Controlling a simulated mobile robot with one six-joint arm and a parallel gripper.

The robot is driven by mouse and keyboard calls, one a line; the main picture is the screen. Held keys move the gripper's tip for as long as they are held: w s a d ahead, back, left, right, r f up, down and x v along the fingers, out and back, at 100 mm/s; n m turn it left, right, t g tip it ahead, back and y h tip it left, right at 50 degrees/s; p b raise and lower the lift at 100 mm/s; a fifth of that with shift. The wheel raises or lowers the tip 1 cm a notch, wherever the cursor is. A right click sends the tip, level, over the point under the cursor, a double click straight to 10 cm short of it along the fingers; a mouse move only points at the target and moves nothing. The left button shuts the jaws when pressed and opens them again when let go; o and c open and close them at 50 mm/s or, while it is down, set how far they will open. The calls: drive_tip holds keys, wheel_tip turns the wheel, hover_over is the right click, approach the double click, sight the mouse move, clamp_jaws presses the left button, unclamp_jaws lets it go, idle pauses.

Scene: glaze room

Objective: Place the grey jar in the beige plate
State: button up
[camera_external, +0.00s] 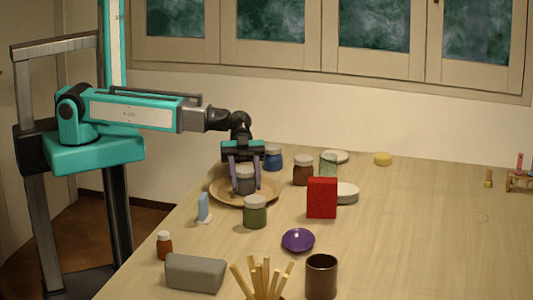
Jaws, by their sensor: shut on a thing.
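The grey jar (244,184) has a pale lid and stands upright between the fingers of my gripper (244,180). My gripper points down and is shut on the jar. The beige plate (222,196) is a round shallow dish near the table's left edge. The jar and fingers are over the plate in the picture. I cannot tell whether the jar's base touches the plate.
A green jar (255,215) stands in front of the plate, with a blue jar (273,160) behind. A brown-red jar (303,174) and a red box (322,198) stand to the right. A light blue object (203,207) is at the plate's front left. The table's right side is mostly clear.

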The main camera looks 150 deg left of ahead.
drive_tip(key=shift+f+b, duration=0.3)
drive_tip(key=o, duration=1.2)
drive_tip(key=shift+r+p, duration=0.25)
drive_tip(key=shift+p, duration=0.1)
drive_tip(key=shift+s+a, duration=0.1)
drive_tip(key=shift+s, duration=0.2)
drive_tip(key=b+v, duration=0.3)
drive_tip(key=v, duration=0.8)
drive_tip(key=shift+s+a+r+b, duration=0.1)
drive_tip(key=shift+s+b, duration=0.05)
drive_tip(key=shift+b, duration=0.15)
